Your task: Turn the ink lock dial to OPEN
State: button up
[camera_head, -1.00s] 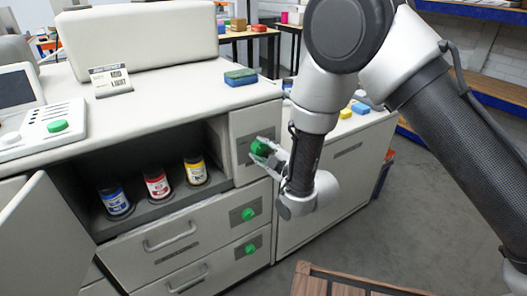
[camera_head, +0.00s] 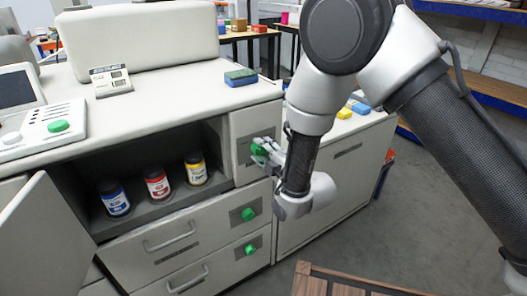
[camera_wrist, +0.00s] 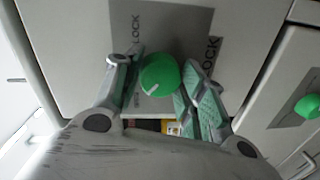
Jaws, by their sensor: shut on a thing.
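The ink lock dial is a round green knob (camera_head: 258,147) on a grey plate, on the cabinet's upper panel right of the open bay. In the wrist view the dial (camera_wrist: 160,76) sits between the two fingers and carries a short white mark pointing to the lower left. The plate (camera_wrist: 180,22) shows sideways "LOCK" lettering; I cannot see the word OPEN. My gripper (camera_head: 266,151) is shut on the dial, and its fingertips (camera_wrist: 158,85) are on either side of it.
Two more green dials (camera_head: 248,214) (camera_head: 249,249) are on the drawers below. Blue, red and yellow ink jars (camera_head: 114,198) (camera_head: 157,184) (camera_head: 195,169) stand in the open bay. An open door (camera_head: 40,235) is at the left. Grey floor (camera_head: 420,220) is clear at the right.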

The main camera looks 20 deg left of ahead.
jog(key=o, duration=1)
jog(key=shift+o, duration=0.2)
jog(key=v, duration=1.2)
jog(key=shift+d, duration=0.1)
